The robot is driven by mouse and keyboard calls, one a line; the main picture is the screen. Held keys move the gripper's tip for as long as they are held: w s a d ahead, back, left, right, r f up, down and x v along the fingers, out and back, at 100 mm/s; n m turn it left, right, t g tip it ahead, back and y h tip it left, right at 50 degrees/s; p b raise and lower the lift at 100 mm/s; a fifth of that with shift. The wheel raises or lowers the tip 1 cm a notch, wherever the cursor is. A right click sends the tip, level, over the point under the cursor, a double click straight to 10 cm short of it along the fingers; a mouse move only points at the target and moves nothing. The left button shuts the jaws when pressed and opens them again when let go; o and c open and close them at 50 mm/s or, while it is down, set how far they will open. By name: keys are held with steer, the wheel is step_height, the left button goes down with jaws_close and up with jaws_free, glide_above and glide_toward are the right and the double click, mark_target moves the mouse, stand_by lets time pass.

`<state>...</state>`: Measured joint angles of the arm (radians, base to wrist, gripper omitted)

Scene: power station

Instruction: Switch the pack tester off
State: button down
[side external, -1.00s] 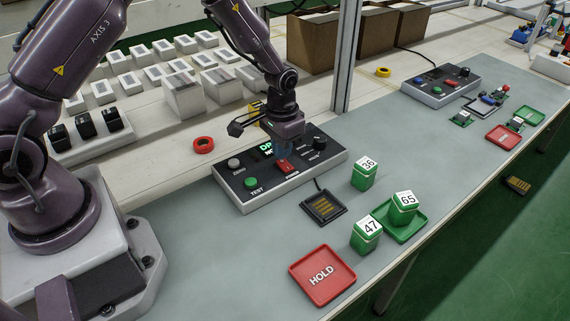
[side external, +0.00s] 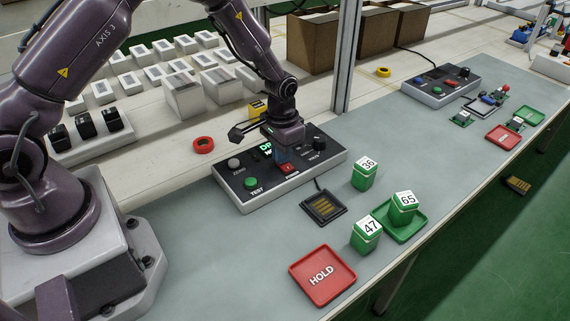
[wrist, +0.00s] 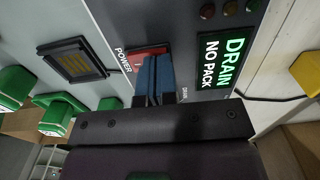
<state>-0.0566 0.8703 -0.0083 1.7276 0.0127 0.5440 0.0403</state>
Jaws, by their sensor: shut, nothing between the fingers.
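The pack tester (side external: 262,184) is a dark-topped box with a green TEST button (side external: 251,183), a grey ZERO button, a black knob and a lit display. Its red POWER rocker switch (side external: 286,168) also shows in the wrist view (wrist: 146,53), partly covered by my fingers.
The contact pad (side external: 323,208), green packs 36 (side external: 364,175), 47 (side external: 366,238) and 65 (side external: 404,209), and the red HOLD tray (side external: 322,276) are in front of the tester. A metal post (side external: 347,60) rises behind it. A second tester (side external: 440,87) stands farther right.

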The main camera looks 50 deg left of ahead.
steer(key=shift+r, duration=3.4)
steer(key=s+d+r+t, duration=0.2)
steer(key=s+r+t, duration=0.3)
steer(key=s+r, duration=1.8)
steer(key=shift+r+t, duration=0.15)
steer(key=shift+t, duration=0.15)
